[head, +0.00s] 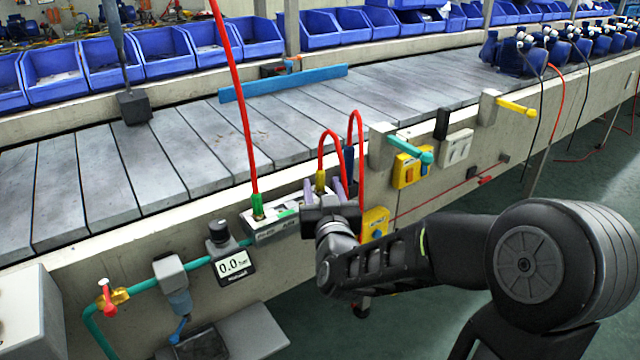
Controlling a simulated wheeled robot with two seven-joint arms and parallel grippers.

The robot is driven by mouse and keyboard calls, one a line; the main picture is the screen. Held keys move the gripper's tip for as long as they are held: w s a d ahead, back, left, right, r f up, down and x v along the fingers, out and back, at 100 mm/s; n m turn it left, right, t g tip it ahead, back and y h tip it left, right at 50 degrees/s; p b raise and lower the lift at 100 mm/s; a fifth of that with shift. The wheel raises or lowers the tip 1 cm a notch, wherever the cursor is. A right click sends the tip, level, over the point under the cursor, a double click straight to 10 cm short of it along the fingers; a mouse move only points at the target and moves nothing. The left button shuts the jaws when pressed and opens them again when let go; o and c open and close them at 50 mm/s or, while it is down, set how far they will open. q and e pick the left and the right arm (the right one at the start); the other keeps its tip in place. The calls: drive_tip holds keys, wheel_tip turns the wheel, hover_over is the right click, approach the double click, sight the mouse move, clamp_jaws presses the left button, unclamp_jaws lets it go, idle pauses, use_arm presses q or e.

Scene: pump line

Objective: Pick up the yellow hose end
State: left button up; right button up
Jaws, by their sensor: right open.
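The yellow hose end (320,181) is a small yellow fitting on a looped red hose (329,134), upright near the conveyor's front edge. My right gripper (323,186) reaches in from the right, with its pale purple fingers apart. In this view the yellow end appears between the fingers. I cannot tell whether they touch it. The gripper body hides what lies below the yellow end. My left gripper is not in view.
A green hose end (257,206) stands on the manifold block (272,226) to the left. A dark blue hose end (349,160) is close on the right. A teal-handled valve (408,148) and yellow switch boxes (375,222) are further right.

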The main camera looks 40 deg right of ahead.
sight(319, 173)
drive_tip(key=shift+w+d, duration=0.2)
drive_tip(key=shift+w, duration=0.15)
drive_tip(key=shift+w, duration=0.1)
drive_tip(key=x, duration=0.5)
drive_tip(key=shift+b, duration=0.4)
drive_tip(key=shift+c, duration=0.5)
clamp_jaws()
